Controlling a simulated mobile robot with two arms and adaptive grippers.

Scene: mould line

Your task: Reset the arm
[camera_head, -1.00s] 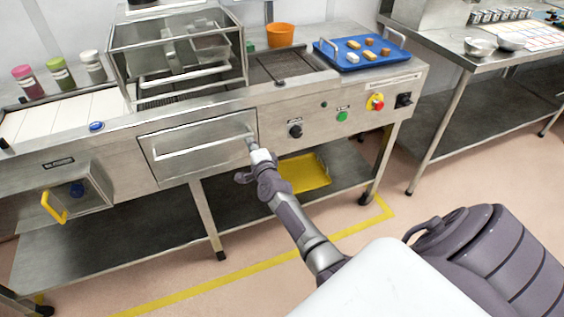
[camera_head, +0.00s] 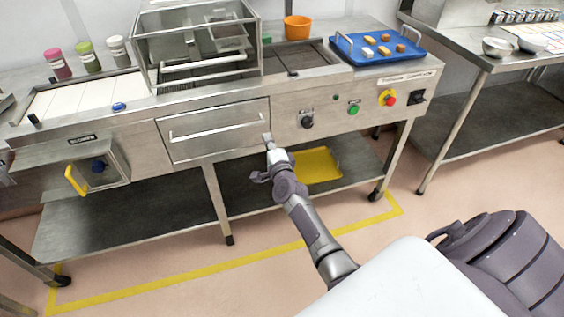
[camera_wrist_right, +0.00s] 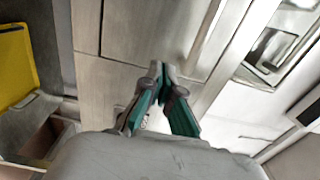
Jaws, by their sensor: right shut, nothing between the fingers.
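My right arm reaches in from the lower right in the head view. Its right gripper (camera_head: 267,138) is in front of the drawer (camera_head: 215,146) at the drawer's lower right, close to the right end of the bar handle (camera_head: 215,133). Whether it touches the drawer cannot be told. In the right wrist view the fingers (camera_wrist_right: 161,69) are together with nothing between them, in front of a metal panel (camera_wrist_right: 150,30). My left gripper is not in view.
The steel machine bench has control knobs and buttons (camera_head: 354,109) right of the drawer. A yellow tray (camera_head: 318,166) lies on the lower shelf. A blue tray (camera_head: 392,53) with small pieces and an orange bucket (camera_head: 298,27) stand on top. Open floor lies in front.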

